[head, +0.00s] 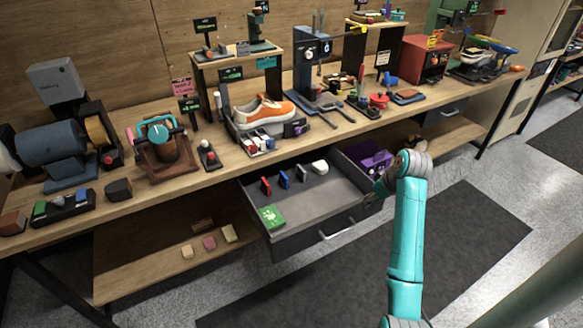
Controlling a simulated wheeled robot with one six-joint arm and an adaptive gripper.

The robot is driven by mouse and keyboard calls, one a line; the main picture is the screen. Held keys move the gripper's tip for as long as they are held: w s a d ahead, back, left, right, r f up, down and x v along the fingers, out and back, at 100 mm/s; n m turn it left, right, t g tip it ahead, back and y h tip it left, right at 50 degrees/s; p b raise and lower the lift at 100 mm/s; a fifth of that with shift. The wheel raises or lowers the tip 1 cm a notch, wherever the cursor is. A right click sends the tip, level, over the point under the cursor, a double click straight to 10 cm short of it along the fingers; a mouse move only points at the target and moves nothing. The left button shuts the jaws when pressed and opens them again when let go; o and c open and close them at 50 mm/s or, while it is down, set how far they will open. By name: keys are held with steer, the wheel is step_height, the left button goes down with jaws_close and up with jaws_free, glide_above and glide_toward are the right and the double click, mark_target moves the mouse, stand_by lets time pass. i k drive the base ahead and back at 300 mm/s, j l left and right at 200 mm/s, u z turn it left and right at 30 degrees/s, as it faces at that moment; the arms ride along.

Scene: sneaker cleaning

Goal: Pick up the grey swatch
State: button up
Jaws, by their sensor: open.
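The drawer (335,201) under the bench is pulled open. Inside it, a small grey piece (301,173), which looks like the grey swatch, stands in a row between a blue piece (284,179) and a white rounded piece (320,167). A red piece (266,185) stands at the left end of the row. My gripper (377,190) is at the drawer's right side, to the right of the grey piece and apart from it. It is small and partly hidden by my wrist; it is open and holds nothing visible.
A green card (271,217) lies in the drawer's front left corner. A purple box (373,158) sits just right of the drawer. An orange and white sneaker (264,112) rests on the crowded bench above. Several small blocks lie on the lower shelf (150,262).

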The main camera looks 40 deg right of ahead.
mark_target(300, 170)
steer(key=i, duration=1)
